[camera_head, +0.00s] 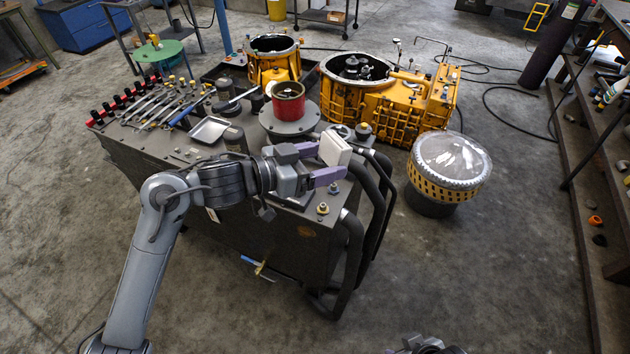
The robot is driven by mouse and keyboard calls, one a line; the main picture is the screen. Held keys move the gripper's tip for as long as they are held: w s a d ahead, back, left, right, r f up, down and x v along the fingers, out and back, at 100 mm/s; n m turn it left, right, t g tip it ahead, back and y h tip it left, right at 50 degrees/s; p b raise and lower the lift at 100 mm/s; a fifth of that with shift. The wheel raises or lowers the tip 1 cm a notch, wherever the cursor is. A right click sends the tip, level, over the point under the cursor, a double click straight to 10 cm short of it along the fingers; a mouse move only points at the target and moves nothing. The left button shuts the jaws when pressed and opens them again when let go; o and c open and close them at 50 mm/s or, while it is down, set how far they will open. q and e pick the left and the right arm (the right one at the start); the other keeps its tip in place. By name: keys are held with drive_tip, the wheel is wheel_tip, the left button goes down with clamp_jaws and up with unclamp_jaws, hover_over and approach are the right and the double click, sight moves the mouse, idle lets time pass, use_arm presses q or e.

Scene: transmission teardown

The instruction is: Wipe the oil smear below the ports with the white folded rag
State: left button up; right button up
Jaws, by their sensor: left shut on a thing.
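My left gripper (331,161) reaches in from the left over the right end of the dark tank (230,205). Its purple fingers are shut on the white folded rag (335,147). The rag is a pale block, tilted, and looks held above the tank top near the hoses. A small brownish patch (306,231) shows on the tank's near side, below the top edge; I cannot tell if it is the oil smear. The ports are hard to make out behind the gripper and hoses. Only a dark bit of what may be my right arm shows at the bottom edge.
Thick black hoses (352,250) curve down the tank's right end. A red canister (288,101), a metal tray (209,130) and several tools crowd the tank top. Yellow housings (345,105) stand behind. A drum with a clear lid (449,160) stands right. The front floor is clear.

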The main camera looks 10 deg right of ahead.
use_arm(q)
drive_tip(key=w+a+f+n+t+y+b, duration=0.1)
drive_tip(key=a+f+n+t+b, duration=0.15)
drive_tip(key=f+b, duration=0.55)
drive_tip(key=w+a+f+n+t+y+b, duration=0.1)
drive_tip(key=a+f+n+t+y+b, duration=0.25)
drive_tip(key=f, duration=0.95)
drive_tip(key=w+a+f+n+t+h+b, duration=0.15)
drive_tip(key=a+f+b, duration=0.25)
drive_tip(key=f+b, duration=0.5)
drive_tip(key=t+y+b, duration=0.2)
drive_tip(key=b, duration=0.2)
approach(299, 233)
drive_tip(key=shift+t, duration=0.25)
drive_tip(key=b+x, duration=0.4)
drive_tip(key=b, duration=0.1)
drive_tip(key=shift+w+d+f, duration=0.1)
drive_tip(key=shift+w+f, duration=0.1)
drive_tip(key=shift+f, duration=0.15)
use_arm(e)
wheel_tip(299, 233, down, 32)
drive_tip(key=shift+r, duration=0.2)
drive_tip(key=shift+a, duration=0.1)
use_arm(q)
drive_tip(key=shift+w+d, duration=0.25)
drive_tip(key=shift+w, duration=0.05)
drive_tip(key=shift+w+d, duration=0.25)
drive_tip(key=shift+w, duration=0.15)
